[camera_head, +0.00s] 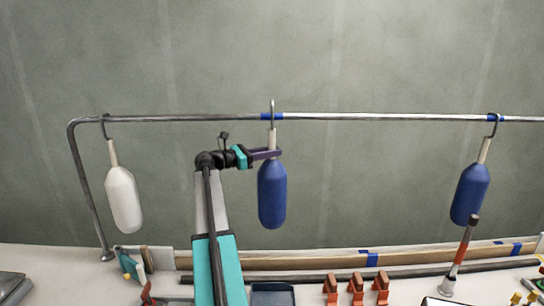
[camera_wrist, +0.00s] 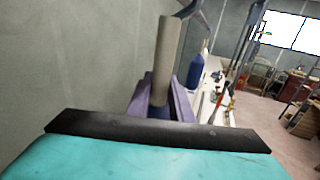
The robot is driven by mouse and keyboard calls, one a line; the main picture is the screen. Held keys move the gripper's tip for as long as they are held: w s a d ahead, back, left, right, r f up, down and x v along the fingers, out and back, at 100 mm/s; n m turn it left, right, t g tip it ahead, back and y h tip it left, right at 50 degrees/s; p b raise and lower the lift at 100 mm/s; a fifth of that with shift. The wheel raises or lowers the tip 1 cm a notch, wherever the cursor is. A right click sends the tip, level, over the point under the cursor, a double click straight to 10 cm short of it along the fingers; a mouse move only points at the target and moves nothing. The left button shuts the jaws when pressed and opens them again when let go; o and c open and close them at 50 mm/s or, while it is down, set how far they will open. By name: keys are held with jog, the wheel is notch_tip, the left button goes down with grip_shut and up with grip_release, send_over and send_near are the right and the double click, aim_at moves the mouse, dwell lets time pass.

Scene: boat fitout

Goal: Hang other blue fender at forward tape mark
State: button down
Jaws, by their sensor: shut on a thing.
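A blue fender (camera_head: 272,195) hangs upright in front of the rail (camera_head: 190,118), its metal hook at the blue tape mark (camera_head: 272,116) in the middle. My gripper (camera_head: 272,154) is shut on this fender near its neck. Whether the hook bears on the rail or only overlaps it cannot be told. In the wrist view the pale neck (camera_wrist: 164,60) stands between the purple fingers (camera_wrist: 160,100). The other blue fender (camera_head: 469,194) hangs slightly tilted at the right tape mark (camera_head: 494,117); a blue fender also shows behind in the wrist view (camera_wrist: 196,72).
A white fender (camera_head: 124,199) hangs at the rail's left end. Below are orange clamp-like pieces (camera_head: 357,289), a dark tray (camera_head: 272,294) and a red-and-dark handled tool (camera_head: 460,255). The rail is clear between the two blue fenders.

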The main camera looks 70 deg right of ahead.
jog(key=shift+w+d, duration=0.3)
jog(key=shift+d, duration=0.35)
jog(key=shift+f, duration=1.5)
jog(key=c, duration=1.5)
grip_release()
jog(key=shift+a, duration=0.1)
jog(key=shift+f, duration=0.15)
jog(key=shift+a+b, duration=0.1)
jog(key=shift+b, duration=0.2)
